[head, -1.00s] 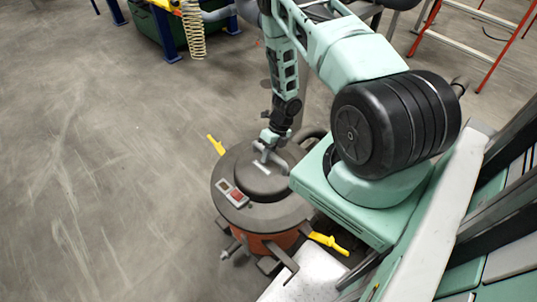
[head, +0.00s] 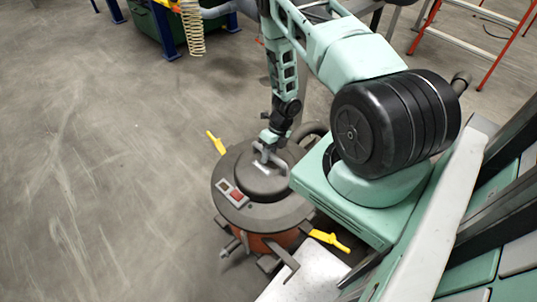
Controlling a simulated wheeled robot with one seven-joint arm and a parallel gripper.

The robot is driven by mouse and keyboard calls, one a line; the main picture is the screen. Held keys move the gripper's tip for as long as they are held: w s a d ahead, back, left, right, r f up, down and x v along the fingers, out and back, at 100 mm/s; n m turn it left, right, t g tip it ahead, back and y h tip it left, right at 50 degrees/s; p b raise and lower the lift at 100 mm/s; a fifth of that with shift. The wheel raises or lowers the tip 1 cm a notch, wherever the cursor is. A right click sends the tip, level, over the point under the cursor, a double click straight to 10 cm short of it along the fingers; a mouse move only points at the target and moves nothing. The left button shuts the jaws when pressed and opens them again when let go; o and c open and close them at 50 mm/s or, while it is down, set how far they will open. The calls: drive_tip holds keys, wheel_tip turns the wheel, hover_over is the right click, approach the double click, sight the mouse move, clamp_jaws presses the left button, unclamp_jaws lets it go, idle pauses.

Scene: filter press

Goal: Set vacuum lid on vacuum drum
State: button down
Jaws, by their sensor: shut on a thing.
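The vacuum lid (head: 240,203) is dark grey and round, with a raised dome, a grey handle and a red switch panel. It lies over the top of the orange vacuum drum (head: 262,243), close to level. From this angle I cannot tell if its rim touches the drum all round. My gripper (head: 265,148) is shut on the lid's handle (head: 272,157) from above. The fingertips are small and partly hidden. One yellow latch (head: 217,143) sticks out at the lid's far left, another yellow latch (head: 328,239) at its near right.
A dark hose (head: 315,133) curves behind the drum. Open concrete floor (head: 100,160) lies to the left. A green bin (head: 165,40) with blue legs stands at the back left, and a red and grey ladder (head: 470,40) at the back right.

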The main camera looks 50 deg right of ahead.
drive_tip(key=shift+f, duration=0.1)
drive_tip(key=c, duration=1.2)
unclamp_jaws()
drive_tip(key=shift+o, duration=0.2)
drive_tip(key=v, duration=1.7)
drive_tip(key=shift+r, duration=0.25)
